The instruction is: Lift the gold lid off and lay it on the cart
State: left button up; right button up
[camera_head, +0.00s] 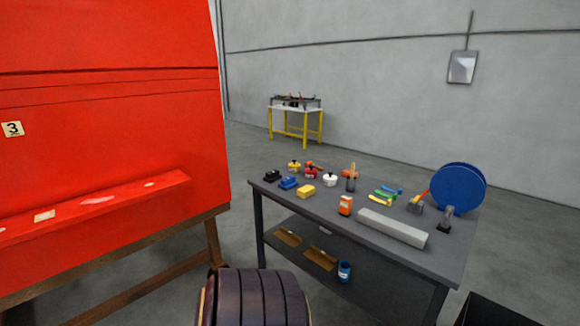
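A grey cart (345,224) stands to the right of centre with many small items on its top. A small yellow-gold piece with a dark knob (294,166) sits near its back left corner. It looks like a lid, but it is too small to tell whether it rests on a pot. A red piece (310,172) and a white piece (330,180) with dark knobs sit beside it. Neither of my grippers shows in the head view.
A red train panel (110,130) with a ledge fills the left. On the cart are a long grey bar (392,228), an orange bottle (345,205) and a blue disc (458,188). A yellow-legged table (296,110) stands behind.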

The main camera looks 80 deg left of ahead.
aim_at(295, 164)
jog(key=u, duration=2.5)
